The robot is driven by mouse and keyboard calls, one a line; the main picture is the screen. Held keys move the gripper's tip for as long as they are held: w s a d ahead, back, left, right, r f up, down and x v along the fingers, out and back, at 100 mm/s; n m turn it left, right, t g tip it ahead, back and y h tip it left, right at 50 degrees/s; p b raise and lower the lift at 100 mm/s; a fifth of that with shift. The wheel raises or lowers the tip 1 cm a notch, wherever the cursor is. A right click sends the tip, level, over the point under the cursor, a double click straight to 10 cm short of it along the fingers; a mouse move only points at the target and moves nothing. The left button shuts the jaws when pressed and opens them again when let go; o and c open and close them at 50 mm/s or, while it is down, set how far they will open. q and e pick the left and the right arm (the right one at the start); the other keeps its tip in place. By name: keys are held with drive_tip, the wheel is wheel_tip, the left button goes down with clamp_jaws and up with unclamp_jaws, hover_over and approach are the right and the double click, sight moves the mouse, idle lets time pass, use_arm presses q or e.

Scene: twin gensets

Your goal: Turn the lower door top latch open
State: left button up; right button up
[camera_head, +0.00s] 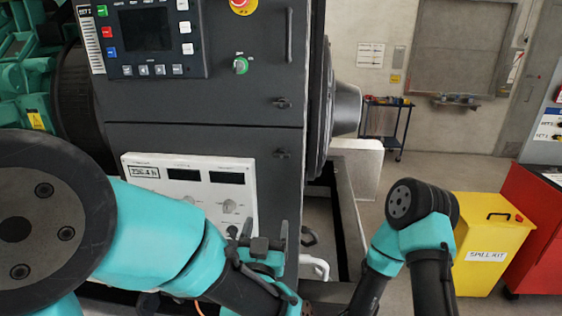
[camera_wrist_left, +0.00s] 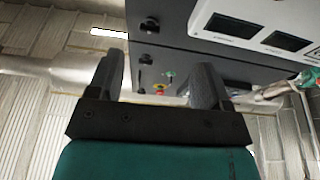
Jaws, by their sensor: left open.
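The lower door top latch (camera_head: 282,154) is a small dark latch near the right edge of the dark cabinet's lower door (camera_head: 275,190). In the left wrist view this latch (camera_wrist_left: 149,24) appears above and between my fingers. My left gripper (camera_head: 266,236) is open and empty, below the latch and apart from it, in front of the door's lower right part. Its two dark fingers (camera_wrist_left: 160,68) point toward the cabinet in the left wrist view. My right arm shows at the right, but its gripper is out of view.
A white meter panel (camera_head: 190,190) is left of the latch. A yellow spill kit bin (camera_head: 490,240) and a red cabinet (camera_head: 535,220) stand at right.

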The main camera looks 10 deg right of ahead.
sight(281, 161)
use_arm(q)
drive_tip(key=s+r, duration=0.1)
drive_tip(key=s+d+r+t, duration=0.1)
drive_tip(key=r, duration=0.1)
drive_tip(key=shift+r, duration=0.15)
drive_tip(key=shift+w, duration=0.1)
drive_tip(key=x, duration=1.7)
drive_tip(key=shift+w+d+r, duration=0.1)
drive_tip(key=shift+c, duration=0.2)
drive_tip(key=c, duration=0.9)
